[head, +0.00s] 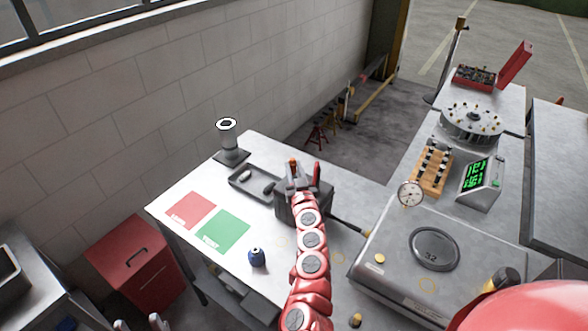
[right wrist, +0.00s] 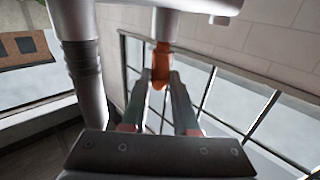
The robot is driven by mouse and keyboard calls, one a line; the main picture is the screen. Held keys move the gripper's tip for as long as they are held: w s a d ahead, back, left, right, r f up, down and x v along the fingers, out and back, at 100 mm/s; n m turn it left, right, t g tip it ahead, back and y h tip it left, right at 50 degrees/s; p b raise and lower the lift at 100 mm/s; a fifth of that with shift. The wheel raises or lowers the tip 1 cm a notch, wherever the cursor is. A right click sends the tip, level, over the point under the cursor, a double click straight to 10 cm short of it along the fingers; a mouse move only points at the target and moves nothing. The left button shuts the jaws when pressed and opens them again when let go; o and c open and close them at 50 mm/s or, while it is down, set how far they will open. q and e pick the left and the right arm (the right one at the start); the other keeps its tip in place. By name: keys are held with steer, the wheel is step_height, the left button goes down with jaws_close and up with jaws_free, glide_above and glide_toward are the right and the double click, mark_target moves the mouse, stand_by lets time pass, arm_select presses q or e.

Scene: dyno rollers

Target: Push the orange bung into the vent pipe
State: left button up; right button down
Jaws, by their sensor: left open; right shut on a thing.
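The orange bung (right wrist: 162,58) is between the fingertips of my right gripper (right wrist: 161,78), which is shut on it. In the head view, a small orange spot that looks like the bung (head: 293,161) shows at my right gripper (head: 303,178), above a dark grey block on the bench. In the right wrist view, the bung's upper end meets or overlaps a pale grey pipe-like part (right wrist: 185,6); I cannot tell whether they touch, or whether this is the vent pipe. My left gripper (head: 141,324) is open and empty at the bottom edge, partly cut off.
A thick grey column (right wrist: 82,65) rises left of the bung.

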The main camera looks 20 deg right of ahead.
steer(key=shift+f+b, duration=0.65)
steer(key=c, duration=0.6)
jaws_free()
steer(key=shift+s, duration=0.1)
